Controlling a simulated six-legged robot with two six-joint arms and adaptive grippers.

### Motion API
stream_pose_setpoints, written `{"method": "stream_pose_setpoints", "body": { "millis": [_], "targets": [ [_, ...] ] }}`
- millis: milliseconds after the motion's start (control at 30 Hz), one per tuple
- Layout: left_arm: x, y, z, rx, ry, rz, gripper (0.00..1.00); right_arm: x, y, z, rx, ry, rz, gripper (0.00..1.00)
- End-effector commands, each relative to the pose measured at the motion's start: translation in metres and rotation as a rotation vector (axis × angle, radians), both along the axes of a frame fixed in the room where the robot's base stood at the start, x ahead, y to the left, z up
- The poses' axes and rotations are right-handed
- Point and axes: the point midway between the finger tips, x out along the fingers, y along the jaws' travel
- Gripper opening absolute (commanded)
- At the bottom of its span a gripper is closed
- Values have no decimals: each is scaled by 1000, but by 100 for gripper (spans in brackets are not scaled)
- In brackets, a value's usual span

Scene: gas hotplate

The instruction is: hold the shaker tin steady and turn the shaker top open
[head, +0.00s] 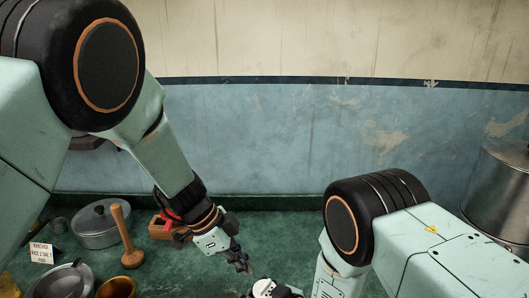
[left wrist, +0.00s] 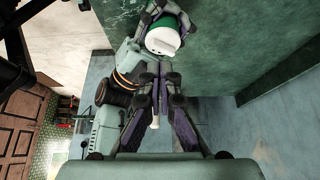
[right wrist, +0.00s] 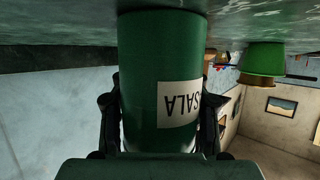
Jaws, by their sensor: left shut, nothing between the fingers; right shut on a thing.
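The shaker tin (right wrist: 145,60) is green with a pale label, and fills the middle of the right wrist view. My right gripper (right wrist: 160,105) is shut on it, with a finger on each side. The white shaker top (left wrist: 163,38) shows in the left wrist view, on the green tin. In the head view the top (head: 265,288) is cut by the bottom edge, and the tin is out of frame. My left gripper (head: 243,266) is shut and empty, just above and left of the top, apart from it. Its closed fingers also show in the left wrist view (left wrist: 163,82).
On the green worktop at left are a lidded pot (head: 98,228), a wooden pestle (head: 124,237), a small sign (head: 42,253), a pan (head: 62,282) and a brass bowl (head: 117,288). A large metal pot (head: 500,190) stands at right. The worktop's middle back is clear.

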Motion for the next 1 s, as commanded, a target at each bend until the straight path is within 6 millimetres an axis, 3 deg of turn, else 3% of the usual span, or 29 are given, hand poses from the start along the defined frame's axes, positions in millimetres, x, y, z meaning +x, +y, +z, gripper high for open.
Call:
{"method": "stream_pose_setpoints", "body": {
  "millis": [267, 367, 800, 1000],
  "targets": [
    [11, 4, 10, -1, -3, 1, 0, 0, 0, 0, 0, 0, 0, 0],
    [10, 4, 5, 0, 1, 0, 0, 0, 0, 0, 0, 0, 0, 0],
    [10, 4, -44, -1, 2, 1, 0, 0, 0, 0, 1, -1, 0, 0],
    [10, 4, -58, 0, 0, 0, 0, 0, 0, 0, 0, 0, 0, 0]
  ]
}}
